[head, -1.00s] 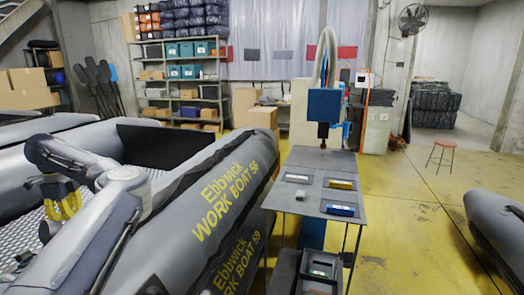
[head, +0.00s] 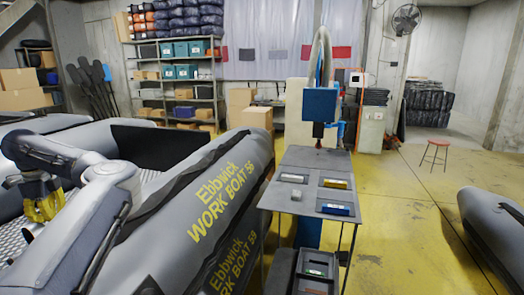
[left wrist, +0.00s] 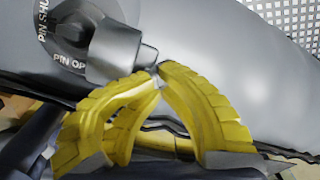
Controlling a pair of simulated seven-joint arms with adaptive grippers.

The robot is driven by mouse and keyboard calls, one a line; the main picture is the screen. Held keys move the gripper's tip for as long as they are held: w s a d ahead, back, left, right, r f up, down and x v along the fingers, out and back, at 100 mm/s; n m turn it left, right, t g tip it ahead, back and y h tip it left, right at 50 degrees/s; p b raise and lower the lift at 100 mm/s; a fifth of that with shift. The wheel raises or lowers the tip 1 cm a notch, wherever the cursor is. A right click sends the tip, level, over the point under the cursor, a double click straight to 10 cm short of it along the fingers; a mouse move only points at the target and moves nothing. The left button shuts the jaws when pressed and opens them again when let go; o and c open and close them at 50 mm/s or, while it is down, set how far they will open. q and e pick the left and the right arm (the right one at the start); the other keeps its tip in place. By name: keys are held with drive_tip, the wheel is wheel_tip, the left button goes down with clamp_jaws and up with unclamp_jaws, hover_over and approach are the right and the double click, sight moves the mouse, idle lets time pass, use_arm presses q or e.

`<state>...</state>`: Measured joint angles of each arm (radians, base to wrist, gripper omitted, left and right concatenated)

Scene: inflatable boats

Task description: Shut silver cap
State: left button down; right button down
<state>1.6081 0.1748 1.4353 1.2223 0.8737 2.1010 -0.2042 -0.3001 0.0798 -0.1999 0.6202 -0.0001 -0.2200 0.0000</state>
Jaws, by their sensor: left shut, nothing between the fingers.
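In the left wrist view a dark round valve plate (left wrist: 68,30) with white lettering, "PIN SHU..." and "PIN OP...", sits on the grey boat tube (left wrist: 225,60). A silver-grey cylindrical cap (left wrist: 115,50) with a narrower nub lies across the plate, pointing right. My left gripper (left wrist: 157,72) has yellow ribbed fingers, shut and empty. Their tips meet right at the nub's end; I cannot tell whether they touch it. In the head view the left gripper (head: 42,212) points down over the boat at the left, and the cap cannot be made out. My right gripper is not in view.
The near boat's large tube (head: 215,200) fills the lower left. A grey table (head: 308,160) with small coloured boxes stands right of it, before a blue machine (head: 319,104). Another boat (head: 490,220) lies at far right. The yellow floor (head: 400,220) between is clear.

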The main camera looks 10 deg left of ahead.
sight(29, 226)
use_arm(q)
drive_tip(key=shift+s+a+r, duration=0.1)
drive_tip(key=shift+s+a, duration=0.15)
drive_tip(key=shift+s, duration=0.35)
drive_tip(key=shift+s+a+r, duration=0.1)
drive_tip(key=shift+s+a, duration=0.2)
drive_tip(key=shift+s, duration=0.25)
drive_tip(key=shift+s+a+r, duration=0.1)
drive_tip(key=shift+s+a, duration=0.15)
drive_tip(key=shift+s, duration=0.35)
drive_tip(key=shift+s+a+r, duration=0.2)
drive_tip(key=shift+s, duration=0.3)
drive_tip(key=shift+s+a+r, duration=0.15)
drive_tip(key=shift+s+r, duration=0.05)
drive_tip(key=shift+s, duration=0.4)
drive_tip(key=shift+s+a+r, duration=0.1)
drive_tip(key=shift+s+a, duration=0.05)
drive_tip(key=shift+s, duration=0.95)
drive_tip(key=shift+s+a+f, duration=0.1)
drive_tip(key=shift+s+f, duration=0.2)
drive_tip(key=shift+s, duration=0.5)
drive_tip(key=shift+s+a+f, duration=0.1)
drive_tip(key=shift+s+f, duration=0.15)
drive_tip(key=shift+s, duration=0.55)
drive_tip(key=shift+r, duration=0.1)
